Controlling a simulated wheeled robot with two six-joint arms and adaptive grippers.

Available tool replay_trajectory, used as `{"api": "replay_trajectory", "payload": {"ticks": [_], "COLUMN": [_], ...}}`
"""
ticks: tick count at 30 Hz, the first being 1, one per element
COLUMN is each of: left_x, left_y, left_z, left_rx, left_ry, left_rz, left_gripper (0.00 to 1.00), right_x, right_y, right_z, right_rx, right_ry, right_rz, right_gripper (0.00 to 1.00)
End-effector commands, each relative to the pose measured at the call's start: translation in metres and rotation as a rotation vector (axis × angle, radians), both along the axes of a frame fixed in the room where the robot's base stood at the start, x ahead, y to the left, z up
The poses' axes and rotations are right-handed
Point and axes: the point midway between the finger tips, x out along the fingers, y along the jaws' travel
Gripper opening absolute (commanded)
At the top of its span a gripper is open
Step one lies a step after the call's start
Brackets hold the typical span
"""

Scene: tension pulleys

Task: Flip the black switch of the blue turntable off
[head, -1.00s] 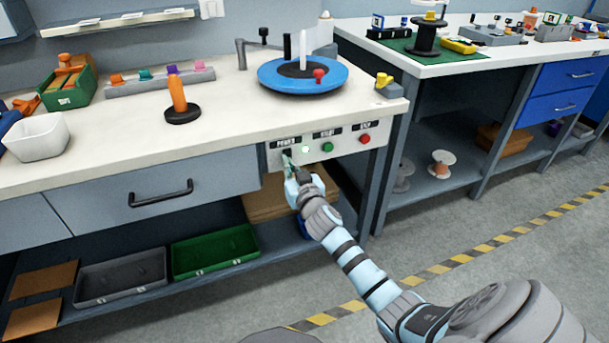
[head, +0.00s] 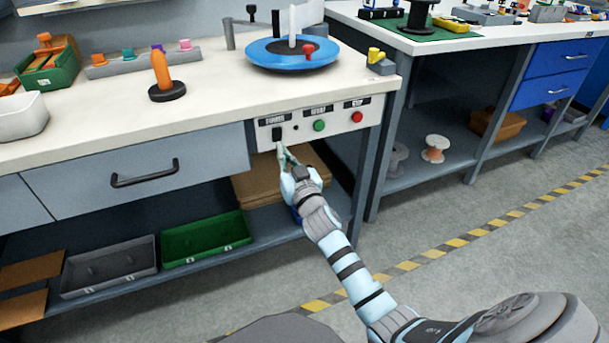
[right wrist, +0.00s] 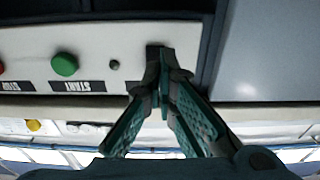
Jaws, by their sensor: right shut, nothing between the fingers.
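The blue turntable (head: 270,57) stands on the white bench top, with a white spindle and a red knob on it. The black switch (head: 277,133) is on the white panel below it, under the POWER label. A small lamp (head: 296,128) beside the switch is dark. My right gripper (head: 282,149) is shut and empty, its tips just below the switch. In the right wrist view the picture is upside down; the fingers (right wrist: 162,75) overlap the black switch (right wrist: 153,50) and partly hide it, so contact is unclear. My left gripper is out of view.
A green START button (head: 319,126) and a red button (head: 357,117) sit right of the switch. A drawer handle (head: 145,173) juts out to the left. A green tray (head: 205,238) lies on the shelf below. The floor in front is clear.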

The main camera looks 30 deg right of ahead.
Motion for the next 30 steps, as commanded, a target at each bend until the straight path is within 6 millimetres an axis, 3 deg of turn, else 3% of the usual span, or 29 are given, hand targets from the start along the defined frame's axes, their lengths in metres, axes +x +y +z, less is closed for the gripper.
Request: {"api": "replay_trajectory", "payload": {"ticks": [6,12,17,30], "left_x": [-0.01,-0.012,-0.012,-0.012], "left_y": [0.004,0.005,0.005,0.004], "left_z": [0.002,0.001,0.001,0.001], "left_rx": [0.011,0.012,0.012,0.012], "left_ry": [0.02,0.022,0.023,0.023], "left_rz": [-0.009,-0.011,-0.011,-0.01], "left_gripper": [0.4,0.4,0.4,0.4], "right_x": [-0.054,-0.087,-0.097,-0.097], "right_y": [0.009,0.014,0.015,0.015], "right_z": [-0.005,-0.009,-0.009,-0.009], "right_rx": [-0.001,0.001,0.0,0.0], "right_ry": [0.003,0.002,0.002,0.002], "right_rz": [0.003,0.003,0.002,0.002], "right_gripper": [0.0,0.0,0.0,0.0]}}
